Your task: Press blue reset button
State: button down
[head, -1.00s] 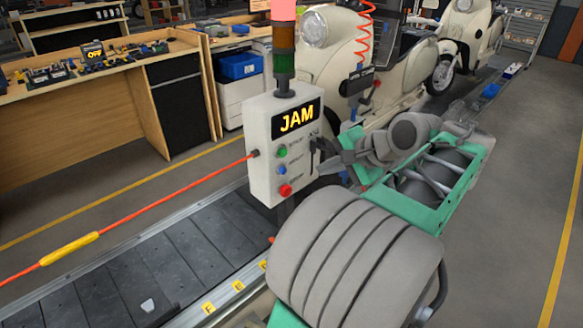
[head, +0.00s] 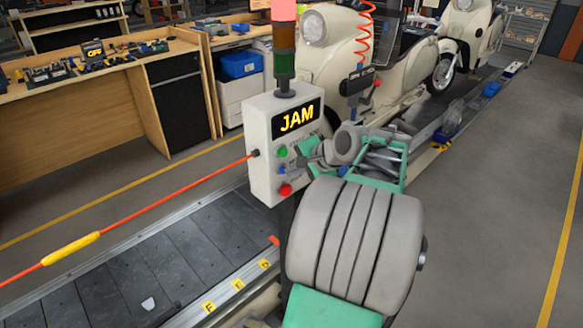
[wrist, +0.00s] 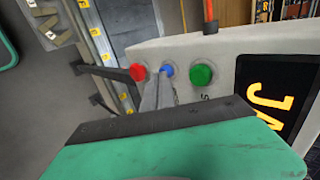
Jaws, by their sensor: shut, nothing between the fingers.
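The blue button (head: 281,170) sits on the front of the pale control box (head: 259,165), between the green button (head: 282,152) above and the red button (head: 285,189) below. In the wrist view the blue button (wrist: 168,71) shows just beyond my fingertips. My gripper (head: 295,164) is shut and empty, its tips at the box front, pointing at the blue button. In the wrist view my gripper (wrist: 162,82) overlaps the lower edge of the blue button. I cannot tell whether the tips touch it.
The box display (head: 297,119) reads JAM under a lit red stack light (head: 283,10). A red pull cord (head: 150,205) runs left from the box above the slat conveyor (head: 110,265). Cream scooters (head: 325,70) stand behind. Open floor lies to the right.

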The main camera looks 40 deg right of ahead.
jog(key=shift+w, duration=0.2)
jog(key=shift+w+a+r+p, duration=0.1)
jog(key=shift+w+r+p, duration=0.1)
jog(key=shift+w+p, duration=0.5)
jog(key=shift+w+f, duration=0.1)
jog(key=shift+w, duration=0.05)
jog(key=s+f+v, duration=0.2)
jog(key=v, duration=1.1)
jog(key=shift+s, duration=0.1)
